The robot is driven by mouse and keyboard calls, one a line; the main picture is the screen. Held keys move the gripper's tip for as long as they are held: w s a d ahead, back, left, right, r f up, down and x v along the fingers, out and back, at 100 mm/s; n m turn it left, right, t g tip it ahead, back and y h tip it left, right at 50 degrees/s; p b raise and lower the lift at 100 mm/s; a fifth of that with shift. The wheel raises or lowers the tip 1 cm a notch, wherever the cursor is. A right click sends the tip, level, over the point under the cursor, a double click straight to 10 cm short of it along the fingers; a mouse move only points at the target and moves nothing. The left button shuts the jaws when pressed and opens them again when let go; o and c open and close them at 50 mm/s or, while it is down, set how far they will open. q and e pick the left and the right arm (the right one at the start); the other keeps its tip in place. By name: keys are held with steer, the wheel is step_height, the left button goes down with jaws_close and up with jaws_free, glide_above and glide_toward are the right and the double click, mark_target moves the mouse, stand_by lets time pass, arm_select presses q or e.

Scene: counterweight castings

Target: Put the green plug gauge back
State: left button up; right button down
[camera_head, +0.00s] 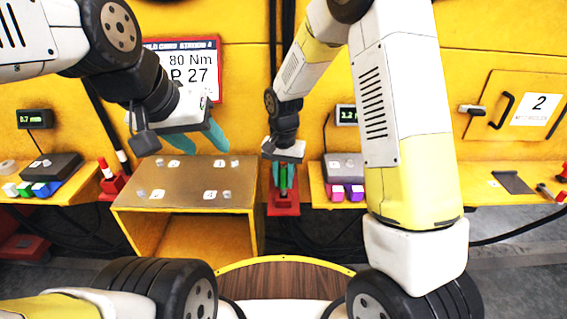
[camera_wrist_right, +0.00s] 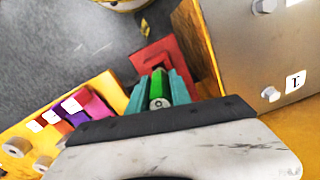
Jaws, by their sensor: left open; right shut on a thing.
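The green plug gauge (camera_head: 283,179) is upright between the teal fingers of my right gripper (camera_head: 283,174), which is shut on it. In the right wrist view the gauge (camera_wrist_right: 157,90) shows its round end between both fingers. A red stand (camera_head: 284,208) is directly below the gauge in the head view; it also shows in the wrist view (camera_wrist_right: 160,52) beyond the fingertips. I cannot tell whether the gauge's lower end is in the stand. My left gripper (camera_head: 202,141) is open and empty above the brown-topped table.
The brown-topped yellow table (camera_head: 184,172) with several bolts is just left of the stand. Another red stand (camera_head: 112,187) with a red-topped gauge is at its left. Pink and purple blocks (camera_head: 346,192) lie on the right shelf, and coloured blocks (camera_head: 30,188) on the left shelf.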

mark_target(284, 187)
steer(key=shift+f, duration=1)
steer(key=shift+f, duration=0.6)
stand_by(0.6)
steer(key=c, duration=1.1)
jaws_free()
step_height(284, 187, up, 14)
steer(key=shift+r, duration=0.4)
